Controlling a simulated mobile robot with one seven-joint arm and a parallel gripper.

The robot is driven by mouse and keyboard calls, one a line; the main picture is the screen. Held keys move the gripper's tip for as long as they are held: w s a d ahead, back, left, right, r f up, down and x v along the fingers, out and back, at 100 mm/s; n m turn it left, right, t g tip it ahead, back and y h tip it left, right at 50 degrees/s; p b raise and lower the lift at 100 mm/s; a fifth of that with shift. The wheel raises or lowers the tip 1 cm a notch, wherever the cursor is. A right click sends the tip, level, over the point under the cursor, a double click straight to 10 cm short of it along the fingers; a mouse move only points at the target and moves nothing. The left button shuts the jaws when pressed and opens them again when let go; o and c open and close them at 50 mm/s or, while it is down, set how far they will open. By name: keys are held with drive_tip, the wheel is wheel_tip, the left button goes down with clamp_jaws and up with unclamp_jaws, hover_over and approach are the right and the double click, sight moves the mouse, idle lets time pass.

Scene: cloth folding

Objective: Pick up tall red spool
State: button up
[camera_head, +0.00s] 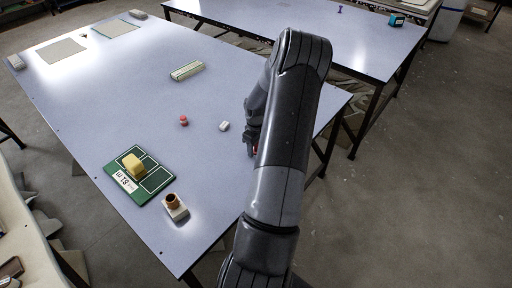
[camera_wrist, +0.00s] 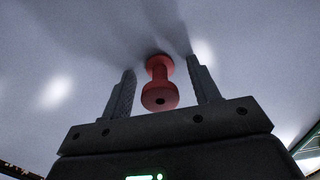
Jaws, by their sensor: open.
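The tall red spool (camera_wrist: 160,84) stands on the table between the two fingers of my gripper (camera_wrist: 161,88) in the wrist view. Its wide round end with a dark hole faces the camera. My gripper is open, with a finger on each side of the spool and a visible gap on both sides. In the head view my gripper (camera_head: 250,140) is low over the right part of the table, mostly behind my arm. Only a small bit of red (camera_head: 255,149) shows beside it there.
On the table (camera_head: 120,100), a small red item (camera_head: 184,121) and a white block (camera_head: 224,126) lie left of my gripper. A green board (camera_head: 155,182) with a yellow block (camera_head: 133,165), a brown spool on a pale block (camera_head: 175,207) and a pale ridged block (camera_head: 187,70) lie farther off.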

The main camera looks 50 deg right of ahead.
drive_tip(key=c, duration=1.1)
drive_tip(key=shift+o, duration=0.2)
drive_tip(key=shift+r, duration=0.1)
